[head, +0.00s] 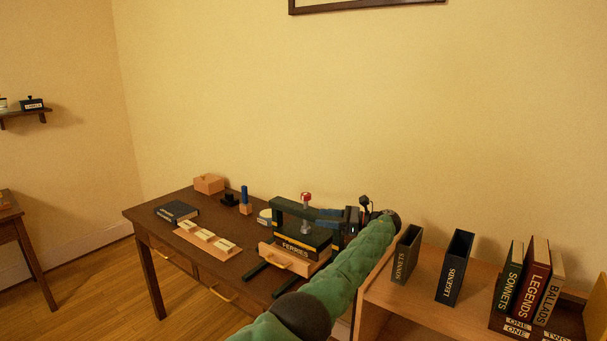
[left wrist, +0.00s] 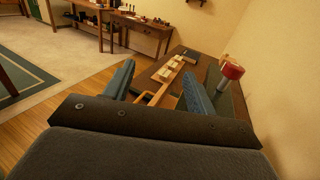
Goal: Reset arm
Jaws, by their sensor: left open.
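My left arm, in a green sleeve, reaches up across the head view. Its left gripper (head: 322,219) points left over the right end of the dark desk (head: 195,215), close beside a press with a red knob (head: 306,196). In the left wrist view the two blue fingers of the gripper (left wrist: 158,72) stand apart with nothing held between them. The red knob (left wrist: 232,71) shows just right of the fingers there. I cannot tell whether the gripper touches the press. My right gripper is not in view.
The press holds a book marked FERRIES (head: 300,248). A wooden tray with pale blocks (head: 207,238), a dark book (head: 177,211) and a wooden box (head: 209,183) lie on the desk.

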